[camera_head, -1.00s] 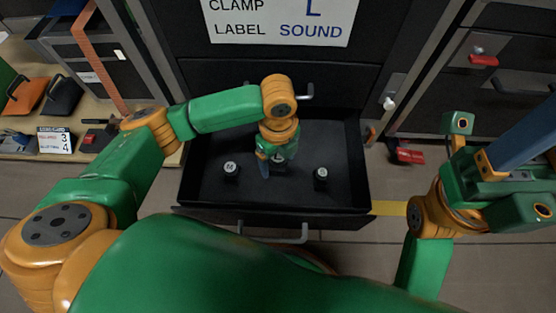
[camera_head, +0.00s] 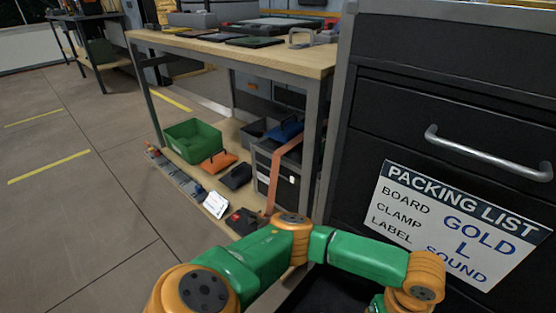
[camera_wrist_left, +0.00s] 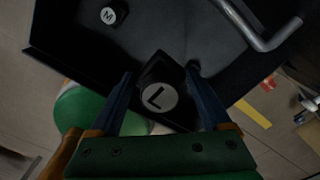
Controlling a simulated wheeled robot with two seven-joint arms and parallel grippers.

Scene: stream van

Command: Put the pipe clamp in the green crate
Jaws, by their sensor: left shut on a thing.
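The pipe clamp (camera_wrist_left: 158,97), a black piece with a white round L label, is between the blue fingers of my left gripper (camera_wrist_left: 158,80) in the left wrist view. The gripper is shut on it, over the black drawer (camera_wrist_left: 75,45); the height above the drawer floor is hard to tell. In the head view the left arm reaches to the bottom right, and its fingers are out of frame. The green crate (camera_head: 193,140) stands on the low wooden shelf under the workbench, left of centre, and looks empty. My right gripper is not in view.
Another clamp marked M (camera_wrist_left: 110,15) lies in the drawer. A packing list (camera_head: 450,225) on the cabinet reads board GOLD, clamp L, label SOUND. Orange (camera_head: 218,162) and black pieces lie beside the crate. The workbench (camera_head: 220,50) overhangs the shelf. Floor at left is clear.

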